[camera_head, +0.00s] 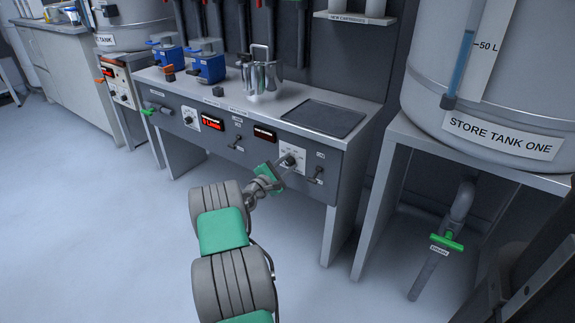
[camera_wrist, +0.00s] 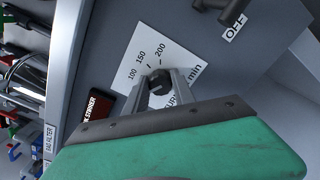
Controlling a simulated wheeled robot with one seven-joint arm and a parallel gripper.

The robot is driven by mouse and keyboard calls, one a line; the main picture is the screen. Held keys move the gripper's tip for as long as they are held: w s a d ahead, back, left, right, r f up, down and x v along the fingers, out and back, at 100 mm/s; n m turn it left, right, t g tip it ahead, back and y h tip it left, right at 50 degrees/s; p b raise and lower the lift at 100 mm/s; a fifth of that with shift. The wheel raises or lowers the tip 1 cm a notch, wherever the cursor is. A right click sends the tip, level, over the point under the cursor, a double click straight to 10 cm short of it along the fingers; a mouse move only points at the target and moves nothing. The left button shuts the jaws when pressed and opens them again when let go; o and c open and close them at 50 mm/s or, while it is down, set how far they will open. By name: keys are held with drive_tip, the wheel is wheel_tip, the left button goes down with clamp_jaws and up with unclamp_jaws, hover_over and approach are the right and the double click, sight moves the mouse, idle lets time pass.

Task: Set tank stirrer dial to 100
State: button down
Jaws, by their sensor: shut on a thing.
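The dial (camera_wrist: 160,82) is a small dark knob on a white scale plate (camera_wrist: 138,50) marked 100, 150 and 200 in the wrist view. My gripper (camera_wrist: 158,86) is shut on the knob, with one finger on each side of it. In the head view my gripper (camera_head: 281,167) reaches the right part of the bench's front panel, at the white dial plate (camera_head: 292,160). The knob's pointer is too small and covered to read.
A lever switch with an OFF label (camera_wrist: 234,27) is close to the dial. The panel also has a red-lit display (camera_head: 212,122) and another dial (camera_head: 190,118). A steel jug (camera_head: 262,76) stands on the bench. Store tank one (camera_head: 500,100) is at right. The floor in front is clear.

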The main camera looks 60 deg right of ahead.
drive_tip(key=m+b, duration=0.2)
drive_tip(key=m, duration=0.2)
drive_tip(key=shift+f, duration=0.2)
drive_tip(key=shift+m+b, duration=0.8)
drive_tip(key=shift+m, duration=0.8)
drive_tip(key=c, duration=1)
unclamp_jaws()
drive_tip(key=shift+r, duration=0.1)
drive_tip(key=shift+c, duration=0.2)
drive_tip(key=shift+a, duration=0.1)
drive_tip(key=w+a+p, duration=0.1)
drive_tip(key=a+p, duration=0.1)
drive_tip(key=a, duration=0.5)
drive_tip(key=shift+a, duration=0.3)
